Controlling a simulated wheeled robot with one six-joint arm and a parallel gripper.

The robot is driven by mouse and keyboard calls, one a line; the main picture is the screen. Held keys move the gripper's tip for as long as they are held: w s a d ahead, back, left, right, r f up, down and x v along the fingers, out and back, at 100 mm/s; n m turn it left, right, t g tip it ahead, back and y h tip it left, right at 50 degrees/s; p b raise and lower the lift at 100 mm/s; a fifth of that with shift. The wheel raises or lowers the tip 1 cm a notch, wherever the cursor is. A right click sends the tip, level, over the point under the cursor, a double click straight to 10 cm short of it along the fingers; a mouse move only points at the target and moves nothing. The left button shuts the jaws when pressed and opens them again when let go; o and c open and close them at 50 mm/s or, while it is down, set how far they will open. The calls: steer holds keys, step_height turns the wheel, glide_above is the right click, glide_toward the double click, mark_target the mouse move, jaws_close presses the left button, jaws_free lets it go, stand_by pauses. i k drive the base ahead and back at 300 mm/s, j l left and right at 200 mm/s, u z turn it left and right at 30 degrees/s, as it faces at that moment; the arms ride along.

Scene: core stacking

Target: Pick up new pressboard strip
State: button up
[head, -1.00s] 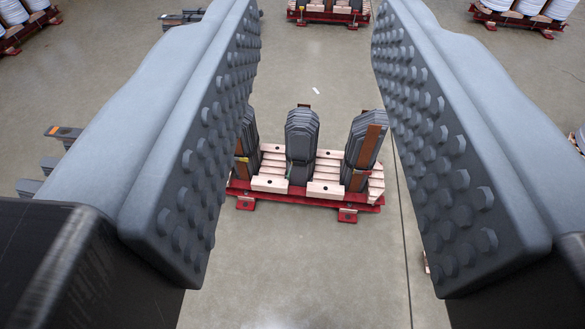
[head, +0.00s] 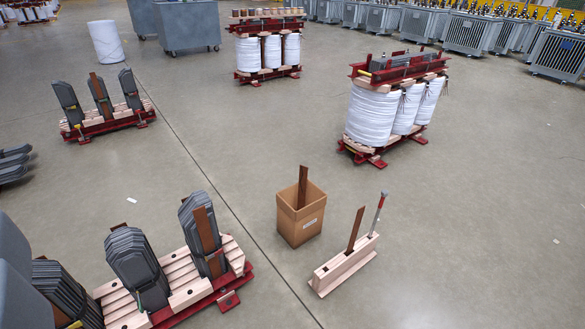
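A brown pressboard strip (head: 303,186) stands upright in an open cardboard box (head: 300,222) right of centre. Another brown strip (head: 355,230) stands tilted in a pale wooden block (head: 343,266), beside a red-and-grey handled tool (head: 377,214). A core (head: 137,264) with grey stacked legs on a red and wooden base stands at the lower left; a brown strip (head: 206,230) lies against its right leg. Part of a grey shape, seemingly my gripper (head: 12,265), shows at the left edge, far from the box. Its fingertips and opening are out of frame.
Another core (head: 105,122) stands at the left, with stacked grey sheets (head: 12,165) below it. A transformer with white coils (head: 372,118) stands upper right, another (head: 268,50) at the back.

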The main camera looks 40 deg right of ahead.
mark_target(360, 217)
steer(key=z, duration=1.65)
